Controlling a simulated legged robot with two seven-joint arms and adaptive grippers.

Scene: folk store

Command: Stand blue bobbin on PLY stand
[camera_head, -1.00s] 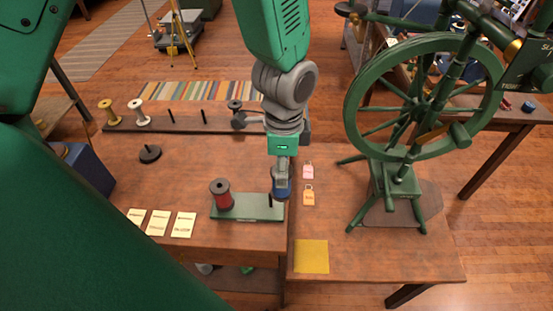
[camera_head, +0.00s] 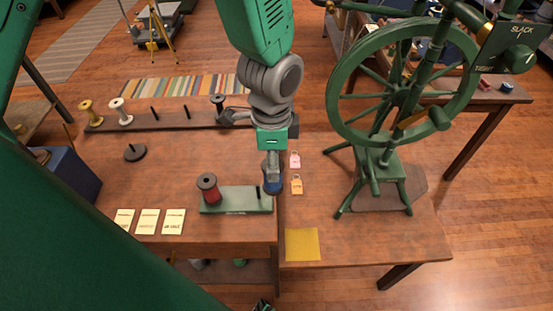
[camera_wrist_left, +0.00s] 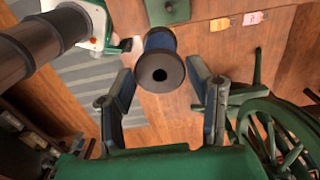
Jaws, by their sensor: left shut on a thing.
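The blue bobbin (camera_head: 273,186) hangs below my left gripper (camera_head: 272,172), which is shut on it. In the left wrist view the blue bobbin (camera_wrist_left: 160,62) shows between the two fingers of my left gripper (camera_wrist_left: 160,80), its dark holed end towards the camera. The green stand (camera_head: 238,207) lies on the table; its label is too small to read. A red bobbin (camera_head: 208,190) stands on its left part, and a bare dark peg (camera_head: 258,191) rises near its right end. The blue bobbin appears just right of that peg; its height is unclear.
The green spinning wheel (camera_head: 380,160) stands at right. A pink tag (camera_head: 295,160), an orange tag (camera_head: 296,185) and a yellow cloth (camera_head: 302,244) lie nearby. Cards (camera_head: 147,221) lie at front left. A rack (camera_head: 170,121) with pegs and spools is behind.

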